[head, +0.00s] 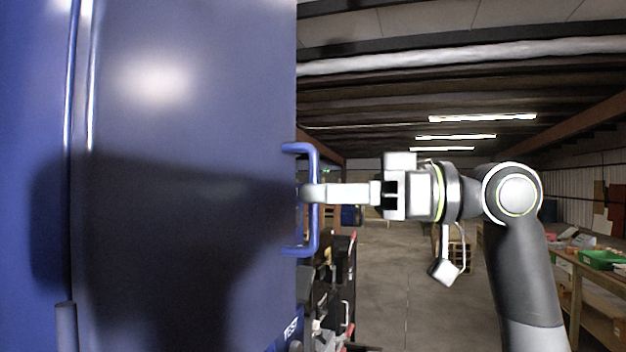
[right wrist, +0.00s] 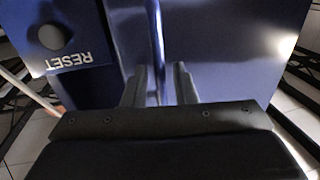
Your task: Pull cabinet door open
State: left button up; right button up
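The blue cabinet door (head: 190,120) fills the left of the head view. Its blue bar handle (head: 316,165) sticks out at the door's right edge, and the bar also shows in the right wrist view (right wrist: 155,30). My right gripper (head: 310,193) reaches in from the right at the handle's middle. In the right wrist view its two dark fingers (right wrist: 161,82) stand apart with the bar between them, nearer the left finger, and a gap shows on the right. Whether the bar touches a finger is unclear. My left gripper is not in view.
In the head view, a workbench with a green bin (head: 601,259) stands at the far right. The grey floor (head: 395,290) between is mostly clear.

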jog(key=shift+w+a, duration=0.1)
jog(key=shift+a, duration=0.8)
grip_shut()
